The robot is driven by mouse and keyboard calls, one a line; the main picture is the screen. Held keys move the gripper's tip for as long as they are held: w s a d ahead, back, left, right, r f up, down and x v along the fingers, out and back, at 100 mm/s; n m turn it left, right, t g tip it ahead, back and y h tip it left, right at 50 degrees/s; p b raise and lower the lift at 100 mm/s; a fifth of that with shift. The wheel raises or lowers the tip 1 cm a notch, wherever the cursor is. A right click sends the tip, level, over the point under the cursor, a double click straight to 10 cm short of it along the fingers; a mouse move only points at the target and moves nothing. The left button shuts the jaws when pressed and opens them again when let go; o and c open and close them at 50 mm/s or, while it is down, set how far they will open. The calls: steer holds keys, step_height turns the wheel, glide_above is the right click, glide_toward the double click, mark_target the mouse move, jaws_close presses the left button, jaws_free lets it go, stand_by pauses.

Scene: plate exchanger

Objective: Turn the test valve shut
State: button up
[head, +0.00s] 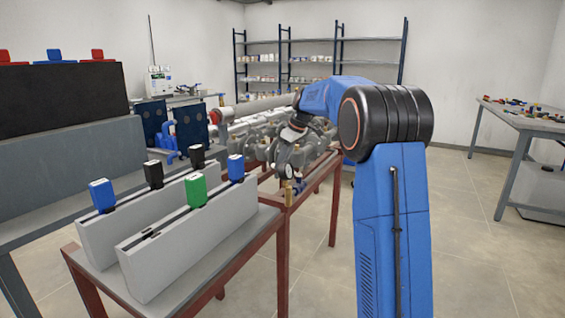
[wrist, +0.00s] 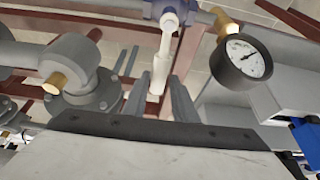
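The test valve has a pale lever (wrist: 165,55) and a dark blue body (wrist: 170,10) at the top middle of the wrist view. The lever points down toward my gripper (wrist: 158,88), and its end lies between the two grey fingers. The fingers are apart, with a gap seen on both sides of the lever; I cannot tell whether either one touches it. In the head view my gripper (head: 284,165) reaches down among the pipework at the bench's near end. The valve there is small and partly hidden by my gripper.
A round pressure gauge (wrist: 241,60) is close right of the lever, with a brass fitting (wrist: 225,22) near it. A flanged grey pipe elbow (wrist: 80,70) is at the left. Plate racks with colored blocks (head: 195,190) stand left of my arm.

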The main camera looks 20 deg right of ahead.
steer(key=shift+o, duration=0.9)
steer(key=v, duration=1.7)
steer(key=shift+r, duration=0.15)
steer(key=shift+s, duration=0.15)
